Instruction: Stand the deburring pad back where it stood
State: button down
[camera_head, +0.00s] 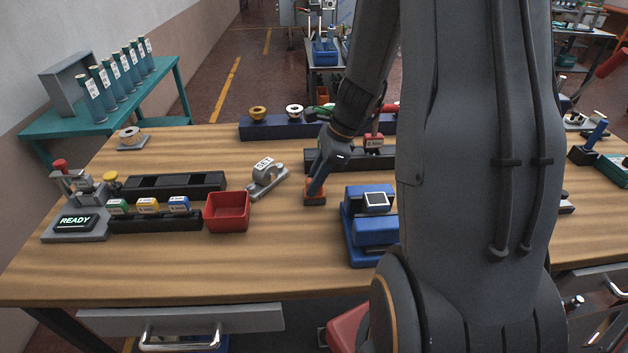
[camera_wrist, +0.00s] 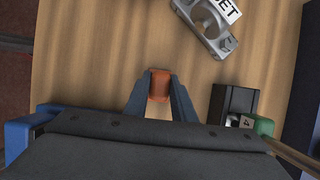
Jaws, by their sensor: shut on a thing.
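The deburring pad looks like a small orange-brown block. In the head view the deburring pad (camera_head: 315,199) is low at the wooden tabletop, between the grey clamp block marked SET and the blue machine. My gripper (camera_head: 314,190) reaches down onto it. In the wrist view the pad (camera_wrist: 159,85) sits between the two fingertips of my gripper (camera_wrist: 160,88), which are shut on its sides. I cannot tell whether its underside touches the table.
The grey SET block (camera_head: 268,178) and a red bin (camera_head: 227,211) stand to the left. The blue machine (camera_head: 368,225) stands close on the right. A dark rack (camera_head: 350,160) lies behind. The tabletop in front (camera_head: 270,265) is bare.

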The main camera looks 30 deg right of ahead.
jog(key=shift+f, duration=0.2)
jog(key=c, duration=1.5)
grip_release()
jog(key=shift+r, duration=0.1)
jog(key=b+v, duration=0.2)
jog(key=v, duration=1)
jog(key=s+a+f+n+h, duration=0.1)
jog(key=s+a+f+n, duration=0.1)
jog(key=a+n, duration=0.2)
jog(key=s+a+f+n+h, duration=0.1)
jog(key=a+n, duration=0.4)
jog(key=n, duration=0.6)
jog(key=s+a+f+n+h, duration=0.2)
jog(key=s+a+f+n, duration=0.1)
jog(key=s+a+n, duration=0.2)
jog(key=shift+s+f+n, duration=0.1)
jog(key=shift+f+n, duration=0.05)
jog(key=shift+n, duration=1.15)
